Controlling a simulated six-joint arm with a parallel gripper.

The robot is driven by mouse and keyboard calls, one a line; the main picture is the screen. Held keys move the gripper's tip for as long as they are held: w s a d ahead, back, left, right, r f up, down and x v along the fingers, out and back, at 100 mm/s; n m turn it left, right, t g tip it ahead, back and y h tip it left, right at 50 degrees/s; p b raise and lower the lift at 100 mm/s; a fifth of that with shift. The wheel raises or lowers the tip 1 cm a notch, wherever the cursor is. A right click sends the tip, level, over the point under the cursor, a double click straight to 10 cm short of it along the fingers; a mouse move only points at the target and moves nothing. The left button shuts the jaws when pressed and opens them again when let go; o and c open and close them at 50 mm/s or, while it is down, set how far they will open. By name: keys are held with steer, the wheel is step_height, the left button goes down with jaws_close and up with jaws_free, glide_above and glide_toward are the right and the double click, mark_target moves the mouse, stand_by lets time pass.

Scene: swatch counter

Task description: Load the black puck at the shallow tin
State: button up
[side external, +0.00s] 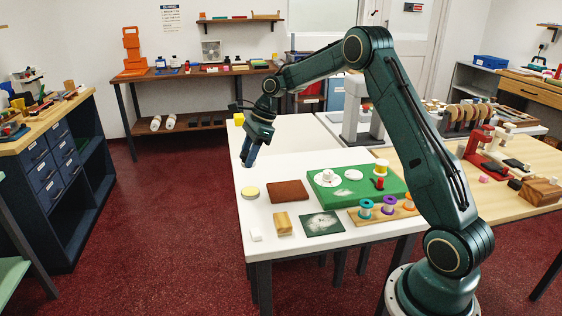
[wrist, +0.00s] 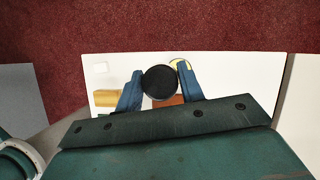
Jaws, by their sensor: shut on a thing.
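The black puck (wrist: 159,81) is round and dark, held between the two blue fingers of my gripper (wrist: 157,73) in the wrist view. In the side view my gripper (side external: 248,160) points down above the left edge of the white table, and I cannot make out the puck there. A round, shallow yellow-rimmed piece (side external: 250,192), which looks like the shallow tin, lies on the table in front of my gripper. Its yellow rim also shows in the wrist view (wrist: 180,62), partly hidden behind a finger. The puck is apart from it.
A green board (side external: 330,198) and a spool rack (side external: 397,214) stand to the right. A yellow block (side external: 239,119) sits at the back left.

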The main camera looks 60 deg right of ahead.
glide_above(246, 192)
steer(key=d, duration=0.1)
step_height(246, 192, down, 4)
steer(key=shift+s+d+f, duration=0.1)
steer(key=shift+s+f, duration=0.1)
steer(key=shift+s, duration=0.25)
steer(key=shift+f, duration=0.15)
steer(key=shift+f, duration=2.8)
steer(key=shift+f, duration=0.65)
stand_by(0.4)
step_height(246, 192, up, 7)
stand_by(1.2)
stand_by(0.6)
